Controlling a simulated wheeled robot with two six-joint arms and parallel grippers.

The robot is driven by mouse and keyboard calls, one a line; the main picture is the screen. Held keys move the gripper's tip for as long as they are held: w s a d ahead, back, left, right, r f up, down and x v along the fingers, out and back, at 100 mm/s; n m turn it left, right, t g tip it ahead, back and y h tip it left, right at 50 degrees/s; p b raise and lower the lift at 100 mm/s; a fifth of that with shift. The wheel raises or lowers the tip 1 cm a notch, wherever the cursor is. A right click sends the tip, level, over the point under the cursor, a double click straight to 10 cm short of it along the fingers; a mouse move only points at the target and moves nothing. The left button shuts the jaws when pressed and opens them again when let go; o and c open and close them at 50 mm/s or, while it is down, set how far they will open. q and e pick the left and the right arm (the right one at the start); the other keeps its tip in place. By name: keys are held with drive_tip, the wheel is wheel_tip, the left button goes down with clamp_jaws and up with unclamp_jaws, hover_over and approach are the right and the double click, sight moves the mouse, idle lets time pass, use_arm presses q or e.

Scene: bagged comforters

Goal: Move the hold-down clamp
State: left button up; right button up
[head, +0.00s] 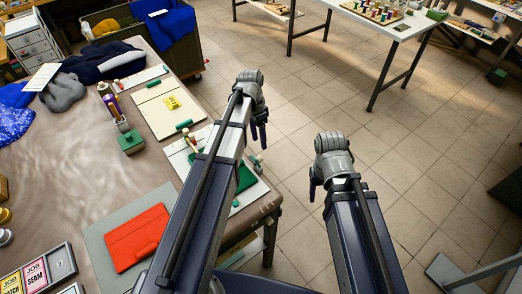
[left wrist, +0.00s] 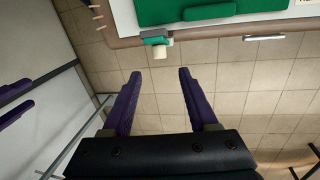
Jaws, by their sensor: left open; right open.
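I cannot tell for certain which piece is the hold-down clamp. The likeliest is a small green clamp-like piece with a pale knob (left wrist: 157,42) at the table's edge in the left wrist view, beside a green flat piece (left wrist: 190,9) on a white board. In the head view, a tall piece with a purple-and-metal upper part and green block (head: 130,141) stands on the table. My left gripper (head: 259,131) is by the table's right edge. Its purple fingers (left wrist: 158,75) are apart and empty, short of the pale-knobbed piece. My right gripper (head: 314,188) is open over the floor, away from the table.
The brown table (head: 62,175) holds a red pouch (head: 137,238) on a grey mat, a cream board (head: 165,108) with a yellow label, and dark cloth (head: 100,60). A green bin (head: 200,45) stands behind.

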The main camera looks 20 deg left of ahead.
sight(257, 160)
use_arm(q)
drive_tip(key=shift+s+d+f+b, duration=0.15)
drive_tip(key=shift+f+b, duration=1.1)
drive_tip(key=shift+f, duration=0.05)
drive_tip(key=shift+s+d+f+b, duration=0.2)
drive_tip(key=shift+f+b, duration=1.05)
drive_tip(key=shift+b, duration=0.05)
drive_tip(key=shift+s+d+f+b, duration=0.15)
drive_tip(key=shift+f+b, duration=1.1)
drive_tip(key=shift+f, duration=0.05)
clamp_jaws()
